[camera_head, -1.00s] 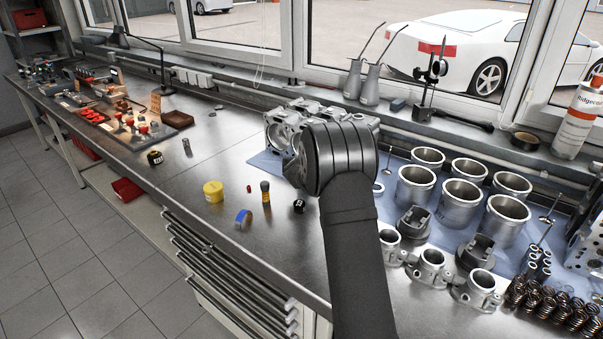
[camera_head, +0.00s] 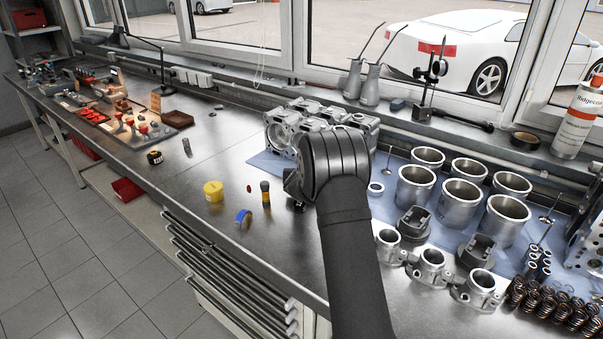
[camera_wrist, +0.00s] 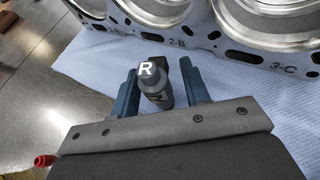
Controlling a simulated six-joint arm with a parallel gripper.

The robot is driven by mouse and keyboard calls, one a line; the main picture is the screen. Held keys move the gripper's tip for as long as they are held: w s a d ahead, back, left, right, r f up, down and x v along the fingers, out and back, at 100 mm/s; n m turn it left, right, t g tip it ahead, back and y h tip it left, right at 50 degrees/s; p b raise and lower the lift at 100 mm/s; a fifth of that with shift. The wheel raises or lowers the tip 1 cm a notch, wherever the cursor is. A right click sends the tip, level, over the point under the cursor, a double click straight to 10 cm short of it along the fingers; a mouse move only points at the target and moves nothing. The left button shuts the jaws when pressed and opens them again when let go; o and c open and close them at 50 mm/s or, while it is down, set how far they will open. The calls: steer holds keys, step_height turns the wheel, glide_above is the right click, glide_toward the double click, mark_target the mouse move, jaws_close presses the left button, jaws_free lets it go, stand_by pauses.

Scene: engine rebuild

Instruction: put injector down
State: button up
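The injector (camera_wrist: 156,88), a grey and dark cylinder with a white letter R at its end, lies between the two blue fingers of my gripper (camera_wrist: 158,78) in the wrist view.
The engine block (camera_head: 284,126) stands just beyond my wrist; its edge with large bores (camera_wrist: 215,40) fills the top of the wrist view. Metal cylinders (camera_head: 415,186) stand at right.

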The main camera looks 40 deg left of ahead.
steer(key=shift+r, duration=0.2)
steer(key=v, duration=1.2)
steer(key=shift+d+f, duration=0.1)
steer(key=x, duration=1.2)
steer(key=shift+f, duration=0.1)
steer(key=shift+s+r, duration=0.1)
steer(key=shift+r, duration=0.1)
